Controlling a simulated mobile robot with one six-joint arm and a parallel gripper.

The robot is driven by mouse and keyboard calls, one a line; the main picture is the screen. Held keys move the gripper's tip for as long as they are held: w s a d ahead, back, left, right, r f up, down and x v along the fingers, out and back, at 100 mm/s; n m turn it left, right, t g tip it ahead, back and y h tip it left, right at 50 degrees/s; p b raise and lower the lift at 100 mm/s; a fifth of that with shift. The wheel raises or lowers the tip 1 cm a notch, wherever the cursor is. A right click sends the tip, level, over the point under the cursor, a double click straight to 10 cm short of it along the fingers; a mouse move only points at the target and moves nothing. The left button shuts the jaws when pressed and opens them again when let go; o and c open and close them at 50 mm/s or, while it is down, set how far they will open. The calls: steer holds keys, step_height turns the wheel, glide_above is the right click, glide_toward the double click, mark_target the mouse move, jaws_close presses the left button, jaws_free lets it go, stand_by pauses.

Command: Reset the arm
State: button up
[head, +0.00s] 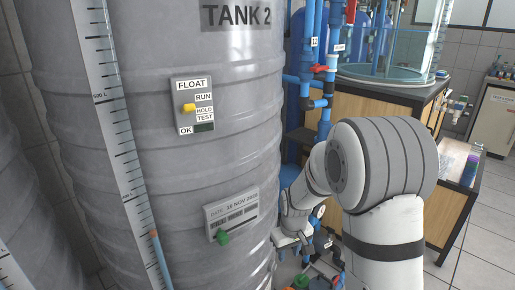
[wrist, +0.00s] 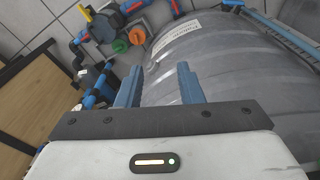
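My arm reaches forward and down on the right of the head view, bent at a large grey joint. My gripper shows clearly in the wrist view (wrist: 160,67), with its two blue-grey fingers apart and nothing between them. The fingers point toward the ribbed grey side of Tank 2 (wrist: 235,70); I cannot tell whether they touch it. In the head view the white wrist end hangs low beside the right side of Tank 2 (head: 150,145), and the fingertips are hard to make out there.
Tank 2 carries a float switch panel (head: 193,106) with a yellow knob and a dated label plate (head: 232,215) with a green knob. Blue pipes with a red valve (head: 320,68) rise behind my arm. A wooden cabinet (head: 364,110) stands behind. Tiled floor is open at far right.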

steer(key=s+d+r+m+p, duration=0.2)
steer(key=s+r+p, duration=0.5)
steer(key=s+r, duration=0.4)
steer(key=s+d+r+m+t+p, duration=0.1)
steer(key=s+d+r+p, duration=0.3)
steer(key=s+r, duration=0.7)
step_height(320, 180, up, 9)
steer(key=m+p, duration=0.1)
steer(key=p, duration=0.1)
steer(key=shift+s+m+p, duration=0.2)
steer(key=shift+m+p, duration=0.1)
steer(key=shift+p, duration=0.1)
